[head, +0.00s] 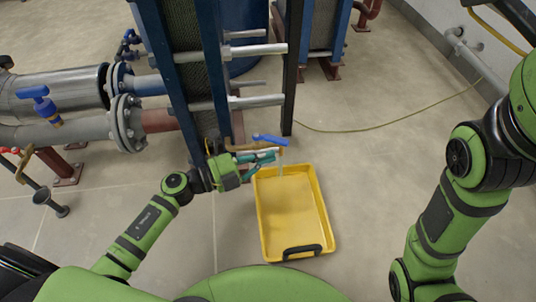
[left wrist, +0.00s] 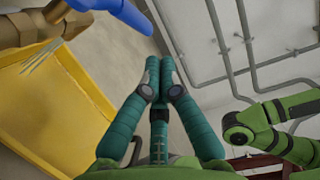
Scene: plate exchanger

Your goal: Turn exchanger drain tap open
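The drain tap has a brass body (head: 244,147) and a blue lever handle (head: 268,139), low at the front of the plate exchanger (head: 187,75). The brass spout (left wrist: 30,28) and the blue handle (left wrist: 112,12) show at the upper left of the left wrist view. Thin streaks of water run from the spout over the yellow tray (head: 325,217). My left gripper (head: 273,156) is beside the tap, just below the handle in the head view. Its teal fingertips (left wrist: 160,62) are together, with nothing between them and apart from the handle. My right gripper is out of view.
Another blue-handled valve (head: 39,100) sits on the pipework at the left. A small red-handled tap (head: 12,151) and a dark funnel (head: 50,203) are at the left edge. A yellow hose (head: 390,122) lies on the floor. The floor right of the tray is clear.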

